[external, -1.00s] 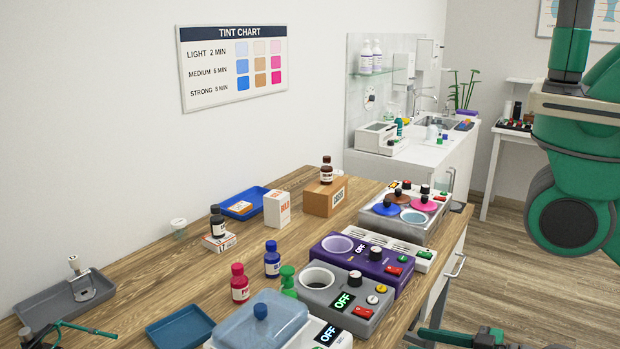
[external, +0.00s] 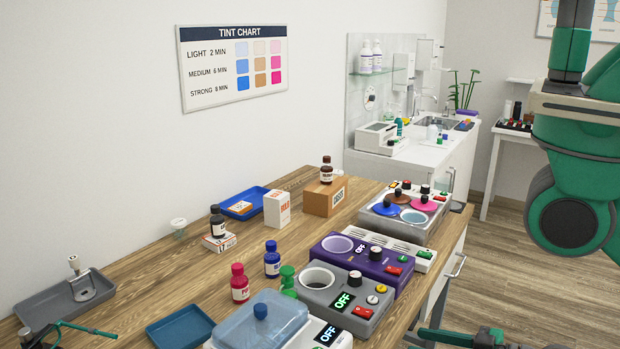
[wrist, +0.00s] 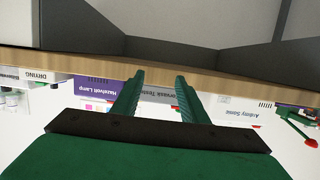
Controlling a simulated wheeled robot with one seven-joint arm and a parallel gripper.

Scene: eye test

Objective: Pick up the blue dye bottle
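The blue dye bottle (external: 272,260) stands upright on the wooden table in the external view, with a dark blue cap and a pale label. A red bottle (external: 240,284) stands in front and to its left, and a small green bottle or figure (external: 288,279) stands in front and to its right. My gripper (wrist: 159,76) shows in the wrist view with its two green fingers apart and nothing between them. It faces the table's edge and the labelled device fronts, which appear upside down. The blue bottle is not visible in the wrist view.
Right of the bottle are a grey device (external: 344,303) and a purple device (external: 362,262). A clear-lidded bath (external: 262,318) and a blue tray (external: 179,327) lie nearer. A dark bottle on a box (external: 219,241) and a white carton (external: 277,209) stand behind. Bare wood lies left of the bottle.

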